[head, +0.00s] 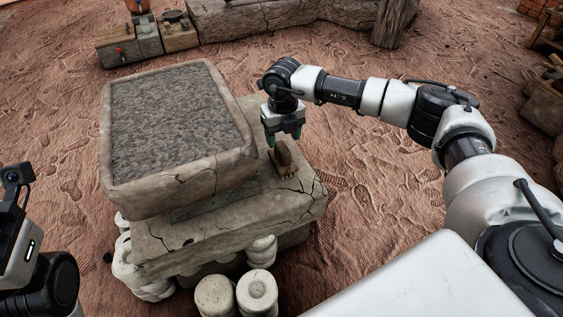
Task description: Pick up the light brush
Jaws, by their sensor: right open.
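A large stone trough (180,118) filled with grey gravel stands left of the brush on the stone ledge (230,225). Pale round posts (257,292) stand at the front. A low block with small items (147,42) sits at the back left. Sandy ground to the right is free.

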